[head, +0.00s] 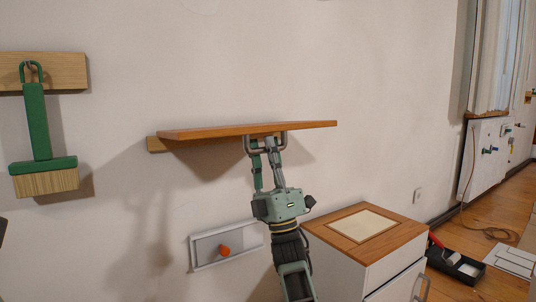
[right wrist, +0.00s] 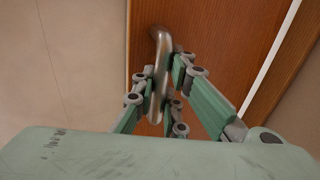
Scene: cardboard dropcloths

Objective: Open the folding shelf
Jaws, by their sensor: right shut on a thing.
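The folding shelf (head: 240,130) is an orange-brown wooden board on the wall, standing out roughly level and seen nearly edge-on in the head view. A grey metal handle (head: 249,148) hangs below its front part. My right gripper (head: 264,146) comes from below and is shut on this handle. In the right wrist view the fingers (right wrist: 163,88) close around the handle's curved bar (right wrist: 158,95), with the wooden board (right wrist: 215,45) behind. My left gripper does not show; only a dark bit is at the left edge.
A green brush (head: 40,135) hangs on a wooden rail (head: 60,68) at the left. A white cabinet (head: 350,270) with a wooden top stands at the lower right. A white wall panel with an orange knob (head: 224,250) is below the shelf. A black tray (head: 458,268) lies on the floor.

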